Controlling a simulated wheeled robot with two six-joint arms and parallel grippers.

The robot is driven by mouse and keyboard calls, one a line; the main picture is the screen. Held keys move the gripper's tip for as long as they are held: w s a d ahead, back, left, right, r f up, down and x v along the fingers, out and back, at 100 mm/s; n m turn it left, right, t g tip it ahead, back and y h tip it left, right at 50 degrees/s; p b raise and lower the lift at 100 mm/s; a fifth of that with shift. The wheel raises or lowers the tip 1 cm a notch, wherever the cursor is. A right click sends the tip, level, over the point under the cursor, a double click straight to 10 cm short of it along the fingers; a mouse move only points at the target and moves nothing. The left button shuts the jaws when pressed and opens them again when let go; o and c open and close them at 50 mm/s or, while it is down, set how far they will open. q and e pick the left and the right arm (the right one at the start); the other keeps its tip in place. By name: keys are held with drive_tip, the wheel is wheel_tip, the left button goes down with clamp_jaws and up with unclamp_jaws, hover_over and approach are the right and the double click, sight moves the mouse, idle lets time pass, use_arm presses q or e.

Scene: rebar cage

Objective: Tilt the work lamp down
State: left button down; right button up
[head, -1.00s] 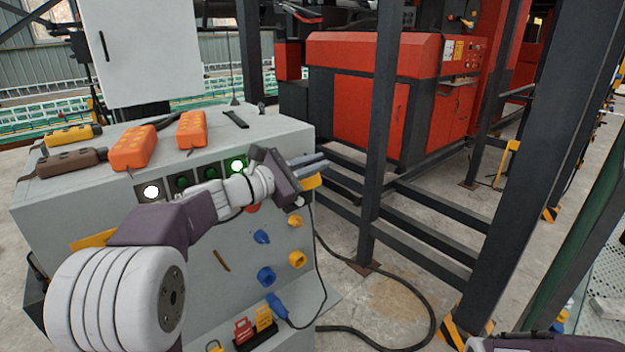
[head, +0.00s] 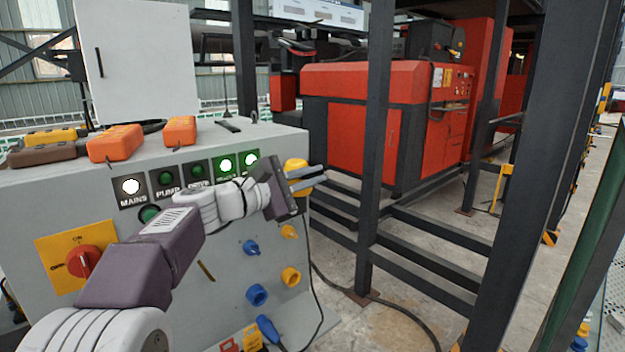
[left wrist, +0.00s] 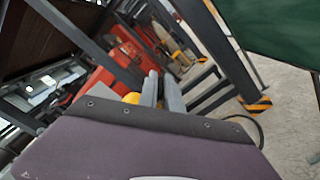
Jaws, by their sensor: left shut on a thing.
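A yellow rounded thing (head: 296,165), which I take to be the work lamp, is at the right edge of the grey control cabinet. Its lower part (head: 300,191) shows below my fingers. My left gripper (head: 308,179) is shut on it, with the fingers pointing right. In the left wrist view a bit of yellow (left wrist: 132,98) shows left of the fingers (left wrist: 162,92); the gripper body hides the rest. Which way the lamp faces I cannot tell. My right gripper is not in view.
The cabinet (head: 222,285) carries lit buttons, a red switch (head: 83,261) and blue and yellow sockets. Orange pendants (head: 115,143) lie on top. A dark steel post (head: 374,150) and rails stand close to the right. A black cable (head: 400,318) lies on the floor.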

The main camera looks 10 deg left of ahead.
use_arm(q)
drive_tip(key=shift+f, duration=0.15)
drive_tip(key=c, duration=1.5)
unclamp_jaws()
drive_tip(key=v, duration=0.9)
